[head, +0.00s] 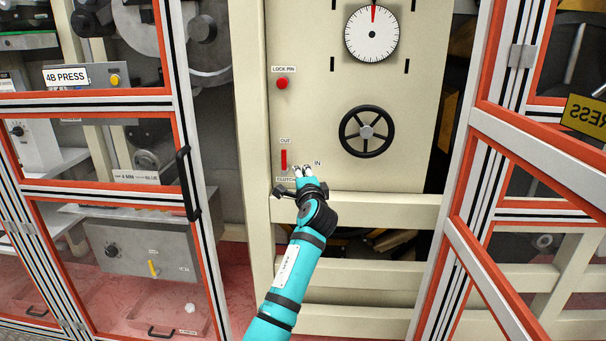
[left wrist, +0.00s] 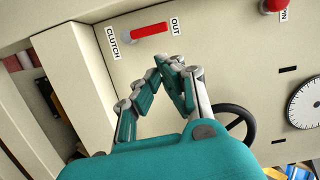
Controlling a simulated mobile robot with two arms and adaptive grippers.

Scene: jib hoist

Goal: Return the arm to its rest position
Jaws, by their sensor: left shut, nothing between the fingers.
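My left arm, teal with black bands, reaches up from the bottom of the head view. Its gripper (head: 303,172) is shut and empty in front of the cream panel (head: 310,120), just right of the red clutch lever (head: 283,159). In the left wrist view the closed fingertips (left wrist: 172,62) show below the red lever (left wrist: 150,31), apart from it in the picture; I cannot tell the exact gap. The lever points toward the OUT label (left wrist: 175,27). My right gripper does not show.
The panel also carries a black handwheel (head: 366,131), a white dial (head: 372,34) and a red lock pin knob (head: 282,83). Orange-edged framed doors stand left (head: 172,60) and right (head: 480,150); the left one has a black handle (head: 187,183). A cream beam (head: 385,211) crosses below the panel.

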